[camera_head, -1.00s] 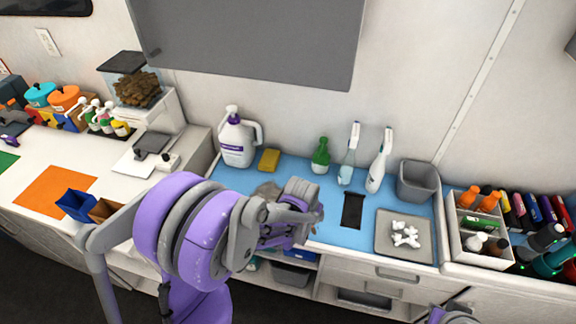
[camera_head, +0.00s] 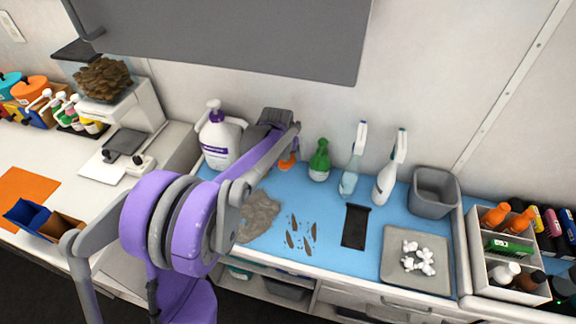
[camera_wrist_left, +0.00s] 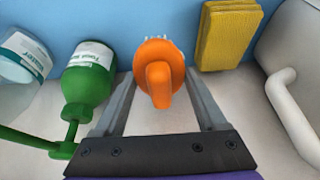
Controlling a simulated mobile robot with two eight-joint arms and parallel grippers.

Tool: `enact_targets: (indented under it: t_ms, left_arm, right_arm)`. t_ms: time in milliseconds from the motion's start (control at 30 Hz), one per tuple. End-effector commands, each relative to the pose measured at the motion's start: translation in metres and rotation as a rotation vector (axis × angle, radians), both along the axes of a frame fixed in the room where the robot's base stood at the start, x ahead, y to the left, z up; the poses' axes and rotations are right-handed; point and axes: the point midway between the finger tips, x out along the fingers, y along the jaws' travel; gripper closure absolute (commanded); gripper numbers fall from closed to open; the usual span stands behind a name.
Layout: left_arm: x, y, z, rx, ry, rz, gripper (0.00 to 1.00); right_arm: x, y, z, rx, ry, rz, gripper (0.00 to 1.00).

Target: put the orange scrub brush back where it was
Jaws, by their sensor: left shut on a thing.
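The orange scrub brush (camera_head: 288,161) is held by my left gripper (camera_head: 284,150) at the back of the blue mat (camera_head: 330,192), between the white jug and the green bottle (camera_head: 319,161). In the left wrist view the brush (camera_wrist_left: 158,66) is between the two grey fingers, knob towards the camera, pale bristles showing at its far edge. The green bottle (camera_wrist_left: 88,78) is on its left and a yellow sponge (camera_wrist_left: 229,35) on its right. I cannot tell whether the bristles touch the mat. The sponge is hidden in the head view. My right gripper is not in view.
The white jug (camera_head: 218,140) stands close to my left gripper. Two spray bottles (camera_head: 353,165) and a grey bin (camera_head: 436,192) stand farther right. A grey smear (camera_head: 258,217), brown marks (camera_head: 301,234), a black strip (camera_head: 355,226) and a grey tray (camera_head: 391,270) are on the mat.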

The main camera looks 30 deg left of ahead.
Motion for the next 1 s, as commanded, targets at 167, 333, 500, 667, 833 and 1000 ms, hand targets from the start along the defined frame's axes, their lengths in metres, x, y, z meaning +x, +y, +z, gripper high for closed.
enact_targets:
  t_ms: [167, 333, 500, 667, 833, 1000]
  left_arm:
    - [0.000, 0.000, -0.014, 0.000, 0.000, -0.001, 0.87]
    - [0.001, 0.000, -0.037, 0.000, 0.000, -0.001, 0.87]
    - [0.000, -0.001, -0.048, 0.000, 0.000, -0.001, 0.87]
    - [0.000, -0.001, -0.047, 0.000, 0.000, -0.001, 0.87]
    - [0.000, -0.001, -0.051, 0.000, 0.000, -0.001, 0.19]
    - [0.000, -0.001, -0.050, 0.000, 0.000, -0.001, 0.00]
  right_arm:
    - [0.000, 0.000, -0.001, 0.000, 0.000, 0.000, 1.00]
    - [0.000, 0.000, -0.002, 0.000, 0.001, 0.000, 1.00]
    - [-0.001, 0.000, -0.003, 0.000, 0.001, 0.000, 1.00]
    - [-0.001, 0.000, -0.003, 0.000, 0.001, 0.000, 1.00]
    - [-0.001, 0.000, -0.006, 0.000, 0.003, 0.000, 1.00]
    - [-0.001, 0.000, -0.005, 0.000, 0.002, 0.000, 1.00]
